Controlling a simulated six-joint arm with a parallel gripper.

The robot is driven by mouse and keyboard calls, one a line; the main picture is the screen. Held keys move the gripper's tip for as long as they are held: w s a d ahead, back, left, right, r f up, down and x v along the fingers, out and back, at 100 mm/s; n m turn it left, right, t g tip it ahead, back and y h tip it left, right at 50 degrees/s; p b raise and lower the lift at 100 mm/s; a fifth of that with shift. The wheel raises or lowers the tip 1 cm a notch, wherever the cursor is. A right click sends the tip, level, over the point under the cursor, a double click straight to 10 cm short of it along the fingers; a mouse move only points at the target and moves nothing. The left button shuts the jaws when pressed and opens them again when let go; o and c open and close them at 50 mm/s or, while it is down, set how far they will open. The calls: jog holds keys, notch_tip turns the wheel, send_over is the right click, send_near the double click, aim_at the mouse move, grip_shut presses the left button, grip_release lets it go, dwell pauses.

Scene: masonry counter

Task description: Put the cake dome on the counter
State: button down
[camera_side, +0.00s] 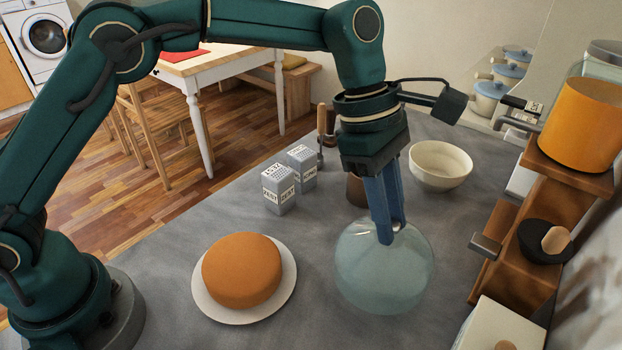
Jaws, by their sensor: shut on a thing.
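The cake dome (383,275) is clear, pale blue-green glass, at the right of centre in the side view. My gripper (387,232) points down at the top of the dome, its blue fingers shut on the dome's knob, which they mostly hide. The dome is upright over the grey counter (330,325); I cannot tell whether its rim touches the surface. To its left, an orange-brown round cake (242,270) sits uncovered on a white plate (214,312).
Two grey-and-white cartons (279,190) stand behind the cake. A cream bowl (440,166) and a brown object (356,190) stand behind the dome. A wooden shelf (520,240) with an orange pot (583,122) is at the right. Bare counter lies between plate and dome.

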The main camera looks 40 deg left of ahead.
jog(key=shift+f, duration=1.8)
jog(key=shift+f, duration=0.15)
jog(key=c, duration=0.7)
grip_release()
jog(key=s+a+r+m+t, duration=0.1)
jog(key=a+r+m, duration=0.1)
jog(key=a+r, duration=0.4)
jog(key=s+a+r+m+t, duration=0.15)
jog(key=a+r, duration=0.25)
jog(key=r, duration=0.5)
jog(key=s+a+f+m+t+y, duration=0.1)
jog(key=s+a+f+m+y, duration=0.1)
jog(key=s+a+m, duration=0.3)
jog(key=s+a+f+m+t+y, duration=0.2)
jog(key=s+a+f+m, duration=0.3)
jog(key=s+m, duration=0.3)
jog(key=shift+s+a+m, duration=0.35)
jog(key=shift+a+m, duration=0.4)
